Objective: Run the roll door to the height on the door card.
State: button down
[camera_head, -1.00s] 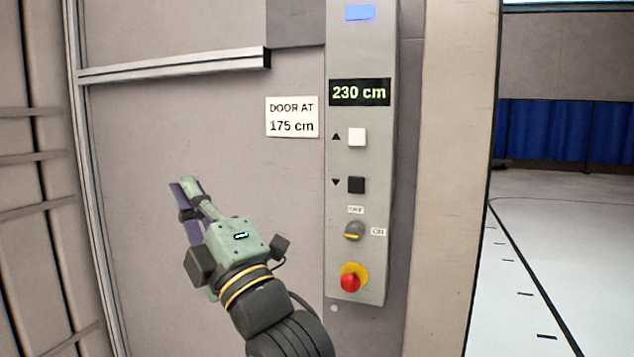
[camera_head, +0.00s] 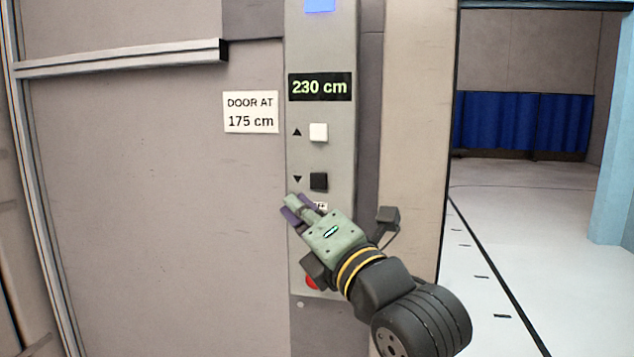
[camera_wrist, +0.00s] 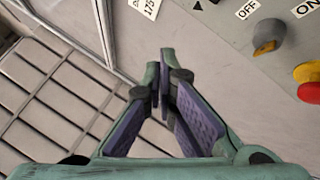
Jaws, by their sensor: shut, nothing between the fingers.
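The grey control panel (camera_head: 338,55) stands upright on the wall. Its display (camera_head: 320,87) reads 230 cm. The door card (camera_head: 251,112) beside it reads DOOR AT 175 cm. A white up button (camera_head: 318,132) sits above a black down button (camera_head: 318,181). My gripper (camera_head: 290,203) is shut and empty, its tips just below and left of the black button in the head view. The red stop button (camera_wrist: 309,82) is at the right edge there.
A grey rail (camera_head: 120,60) runs along the wall left of the panel. Right of the wall post (camera_head: 415,120) is an opening onto a pale floor, with blue curtains (camera_head: 520,122) at the back. The wall below the card is clear.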

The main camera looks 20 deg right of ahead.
aim_at(319, 181)
jog(key=shift+w+d+p, duration=0.2)
jog(key=shift+w+d, duration=0.6)
jog(key=shift+w, duration=0.45)
jog(key=shift+w+d+p, duration=0.15)
jog(key=shift+w+d, duration=0.7)
jog(key=shift+w, duration=0.35)
jog(key=shift+w+d+p, duration=0.2)
jog(key=shift+w+d, duration=0.6)
jog(key=shift+w, duration=0.45)
jog(key=shift+w, duration=0.1)
jog(key=shift+w+d+b, duration=0.2)
jog(key=shift+w+b, duration=0.05)
jog(key=shift+b, duration=0.1)
